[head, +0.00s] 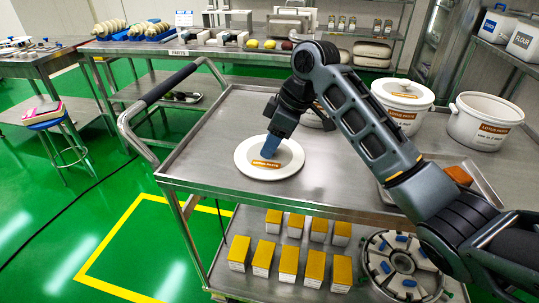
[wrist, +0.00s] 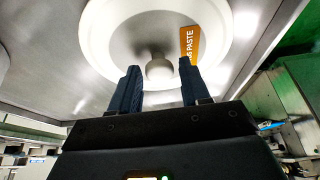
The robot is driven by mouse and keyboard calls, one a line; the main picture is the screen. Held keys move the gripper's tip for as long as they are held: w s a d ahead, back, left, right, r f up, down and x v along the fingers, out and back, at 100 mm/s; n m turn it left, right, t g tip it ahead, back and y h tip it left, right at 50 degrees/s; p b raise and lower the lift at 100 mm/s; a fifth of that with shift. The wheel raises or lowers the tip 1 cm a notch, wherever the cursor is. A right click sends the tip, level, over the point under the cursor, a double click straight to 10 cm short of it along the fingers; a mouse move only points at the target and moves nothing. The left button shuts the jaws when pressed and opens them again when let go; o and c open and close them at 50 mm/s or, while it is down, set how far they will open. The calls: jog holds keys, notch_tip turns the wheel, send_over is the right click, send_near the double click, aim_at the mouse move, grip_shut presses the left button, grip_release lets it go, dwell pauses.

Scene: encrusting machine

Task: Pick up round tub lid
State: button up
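The round tub lid (head: 291,157) is white with an orange label and lies flat on the left part of the steel cart top (head: 225,125). In the wrist view the lid (wrist: 112,45) shows a round central knob (wrist: 159,70). My gripper (head: 268,154) points down over the lid, its blue fingers close to the middle. In the wrist view my gripper (wrist: 158,72) is open, one finger on each side of the knob, with gaps visible between fingers and knob. In the head view the knob is hidden by the fingers.
A lidded white tub (head: 407,122) and an open white tub (head: 470,128) stand to the right on the cart. A tray with an orange-brown block (head: 458,174) is at right, partly behind my arm. The cart has raised edges and a push handle (head: 172,83) at left.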

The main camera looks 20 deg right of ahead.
jog(key=c, duration=0.8)
